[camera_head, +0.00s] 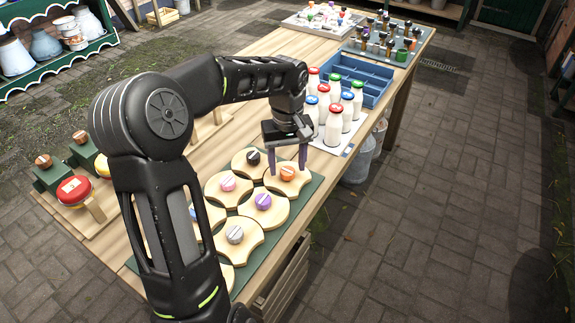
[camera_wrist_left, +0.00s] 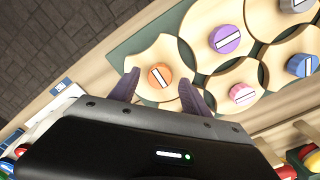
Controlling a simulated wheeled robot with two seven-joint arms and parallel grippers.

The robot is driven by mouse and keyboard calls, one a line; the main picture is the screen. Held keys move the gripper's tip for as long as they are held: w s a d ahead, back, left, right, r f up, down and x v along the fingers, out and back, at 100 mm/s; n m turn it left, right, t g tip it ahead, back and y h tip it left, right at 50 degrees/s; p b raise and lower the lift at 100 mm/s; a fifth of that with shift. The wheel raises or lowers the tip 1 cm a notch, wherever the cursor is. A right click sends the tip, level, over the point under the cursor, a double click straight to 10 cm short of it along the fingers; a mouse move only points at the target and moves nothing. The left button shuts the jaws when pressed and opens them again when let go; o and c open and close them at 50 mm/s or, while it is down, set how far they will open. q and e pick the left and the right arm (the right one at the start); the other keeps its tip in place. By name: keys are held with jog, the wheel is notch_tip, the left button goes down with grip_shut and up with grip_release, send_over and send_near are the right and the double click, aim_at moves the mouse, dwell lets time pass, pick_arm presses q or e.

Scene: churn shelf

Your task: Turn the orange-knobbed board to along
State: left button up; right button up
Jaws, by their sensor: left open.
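The orange-knobbed board (camera_head: 291,184) is a pale wooden piece at the far right corner of the green mat (camera_head: 318,185). Its orange knob (camera_head: 288,173) has a white bar on top; the knob also shows in the left wrist view (camera_wrist_left: 159,76). My left gripper (camera_head: 287,170) is open, its two purple fingers pointing down over this board. In the left wrist view, the open fingers (camera_wrist_left: 160,88) lie either side of the knob, apart from it. The gripper appears empty. My right gripper is not in view.
Boards with black (camera_head: 253,158), pink (camera_head: 227,184), purple (camera_head: 263,201) and grey (camera_head: 235,234) knobs lie close by on the mat. Milk bottles (camera_head: 333,124) and a blue crate (camera_head: 357,80) stand beyond. The table edge is close on the right.

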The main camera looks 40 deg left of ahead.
pick_arm(q)
jog(key=shift+f, duration=0.6)
jog(key=shift+c, duration=0.2)
grip_shut()
